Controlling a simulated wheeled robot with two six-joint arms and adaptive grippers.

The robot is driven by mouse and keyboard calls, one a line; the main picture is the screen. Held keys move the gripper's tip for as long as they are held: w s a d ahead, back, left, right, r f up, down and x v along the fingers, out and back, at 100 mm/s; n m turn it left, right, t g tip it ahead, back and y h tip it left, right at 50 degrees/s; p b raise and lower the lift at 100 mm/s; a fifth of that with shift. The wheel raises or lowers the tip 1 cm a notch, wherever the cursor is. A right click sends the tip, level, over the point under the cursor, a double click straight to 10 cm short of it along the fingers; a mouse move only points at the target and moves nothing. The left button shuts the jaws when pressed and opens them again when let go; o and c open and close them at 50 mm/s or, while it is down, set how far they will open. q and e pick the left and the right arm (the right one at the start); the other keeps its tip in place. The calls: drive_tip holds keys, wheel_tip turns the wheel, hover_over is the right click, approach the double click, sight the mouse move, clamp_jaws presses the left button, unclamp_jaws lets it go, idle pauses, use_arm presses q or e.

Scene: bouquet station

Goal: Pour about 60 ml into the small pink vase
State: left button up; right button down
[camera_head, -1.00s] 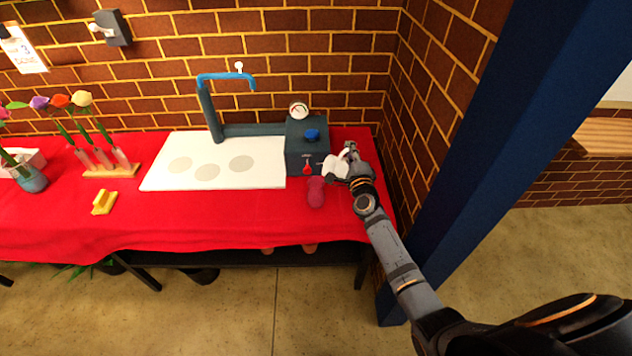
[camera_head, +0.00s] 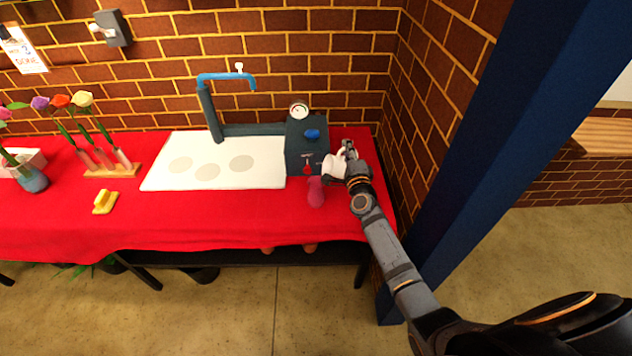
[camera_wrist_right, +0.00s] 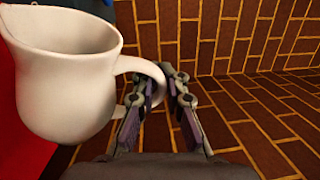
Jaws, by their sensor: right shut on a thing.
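The small pink vase (camera_head: 316,191) stands on the red cloth, in front of the dark teal machine. A white jug (camera_head: 333,166) is just above and to the right of it, close to the vase's mouth. My right gripper (camera_head: 349,153) is shut on the jug's handle. In the right wrist view the white jug (camera_wrist_right: 70,80) fills the left side, and its handle lies at the fingers of my right gripper (camera_wrist_right: 158,100). The jug looks roughly upright there. Its contents are hidden, and I cannot see any stream. My left gripper is out of view.
The teal machine (camera_head: 306,150) with a dial and blue tap stands beside the jug. A white board (camera_head: 215,178) lies left of it. A wooden flower rack (camera_head: 112,171), a yellow block (camera_head: 104,202) and a blue vase (camera_head: 33,181) are further left. A brick wall and blue post bound the right.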

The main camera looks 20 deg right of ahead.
sight(357, 154)
drive_tip(key=shift+w+a+r+n, duration=0.1)
drive_tip(key=shift+a+r+n, duration=0.45)
drive_tip(key=shift+n, duration=0.15)
idle(1.5)
drive_tip(key=shift+a+f, duration=0.15)
drive_tip(key=shift+a, duration=0.25)
idle(0.4)
drive_tip(key=shift+d+r+p, duration=0.35)
drive_tip(key=shift+d+p, duration=0.05)
drive_tip(key=shift+d, duration=0.05)
drive_tip(key=d+f+m+b, duration=0.2)
drive_tip(key=f, duration=0.1)
drive_tip(key=shift+m, duration=0.4)
drive_tip(key=shift+d+f+m, duration=0.1)
drive_tip(key=shift+d+m, duration=0.35)
drive_tip(key=shift+m, duration=0.15)
drive_tip(key=shift+d+f+m+g+b, duration=0.3)
drive_tip(key=shift+d+f+m+b, duration=0.1)
drive_tip(key=shift+f+m, duration=0.4)
drive_tip(key=shift+d+f+m, duration=0.15)
drive_tip(key=shift+m, duration=0.15)
drive_tip(key=shift+d+f, duration=0.1)
drive_tip(key=shift+d, duration=0.15)
drive_tip(key=shift+f, duration=0.1)
